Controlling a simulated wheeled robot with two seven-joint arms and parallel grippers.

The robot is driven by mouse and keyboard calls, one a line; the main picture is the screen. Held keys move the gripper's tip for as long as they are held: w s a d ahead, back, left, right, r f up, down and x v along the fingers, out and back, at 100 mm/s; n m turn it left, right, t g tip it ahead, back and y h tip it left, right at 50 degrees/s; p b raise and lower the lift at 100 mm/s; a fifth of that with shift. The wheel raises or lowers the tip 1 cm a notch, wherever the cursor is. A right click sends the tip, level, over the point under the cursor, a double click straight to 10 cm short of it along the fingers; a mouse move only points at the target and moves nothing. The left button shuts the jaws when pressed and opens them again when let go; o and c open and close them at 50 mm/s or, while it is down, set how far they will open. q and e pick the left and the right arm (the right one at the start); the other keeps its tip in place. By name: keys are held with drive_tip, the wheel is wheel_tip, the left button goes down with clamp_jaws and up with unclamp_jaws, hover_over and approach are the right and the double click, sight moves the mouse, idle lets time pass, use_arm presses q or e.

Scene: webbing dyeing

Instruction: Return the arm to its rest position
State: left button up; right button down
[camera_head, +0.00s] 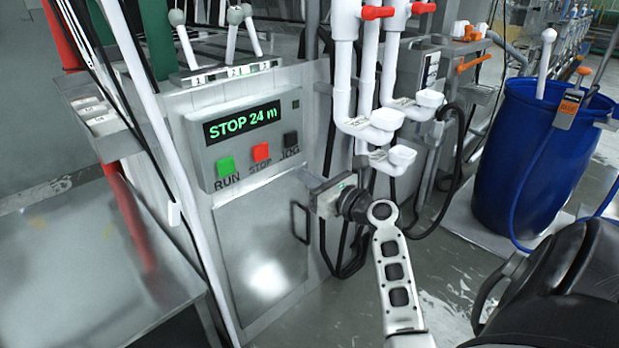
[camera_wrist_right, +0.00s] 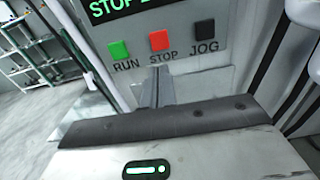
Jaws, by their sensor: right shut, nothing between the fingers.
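My right arm reaches up from the lower right in the head view. Its gripper (camera_head: 312,184) is shut and empty in front of the lower part of the machine's control panel (camera_head: 205,155). In the right wrist view the closed fingers (camera_wrist_right: 157,88) point toward the panel, just below the red STOP button (camera_wrist_right: 159,41). They appear apart from the button. The green RUN button (camera_head: 226,167) and the black JOG button (camera_head: 290,140) sit either side of STOP. The display (camera_head: 242,122) reads "STOP 24 m". My left gripper is not in view.
White pipes with cups (camera_head: 385,125) hang right of the panel, close to my right gripper. A blue barrel (camera_head: 530,150) stands at the right, with an orange-labelled device on its rim. A metal table (camera_head: 80,270) fills the lower left. Black cables hang behind my right wrist.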

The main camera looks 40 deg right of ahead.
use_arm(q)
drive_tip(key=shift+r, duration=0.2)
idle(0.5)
use_arm(e)
drive_tip(key=s+a+f+n+g+y+p, duration=0.1)
drive_tip(key=s+a+f+n+g+p, duration=0.15)
drive_tip(key=a+f+n, duration=0.4)
drive_tip(key=s+a+f+n+g+p, duration=0.1)
drive_tip(key=s+a+f+n+g, duration=0.25)
drive_tip(key=a+n, duration=0.6)
use_arm(q)
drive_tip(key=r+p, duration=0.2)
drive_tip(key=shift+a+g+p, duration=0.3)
drive_tip(key=shift+p, duration=0.1)
use_arm(e)
drive_tip(key=s+a+f+n+g+y, duration=0.1)
drive_tip(key=s+a+n+y, duration=0.1)
drive_tip(key=s+a+n, duration=1.1)
drive_tip(key=s+n, duration=0.1)
drive_tip(key=n, duration=0.8)
drive_tip(key=shift+a+f, duration=0.2)
drive_tip(key=shift+f, duration=0.15)
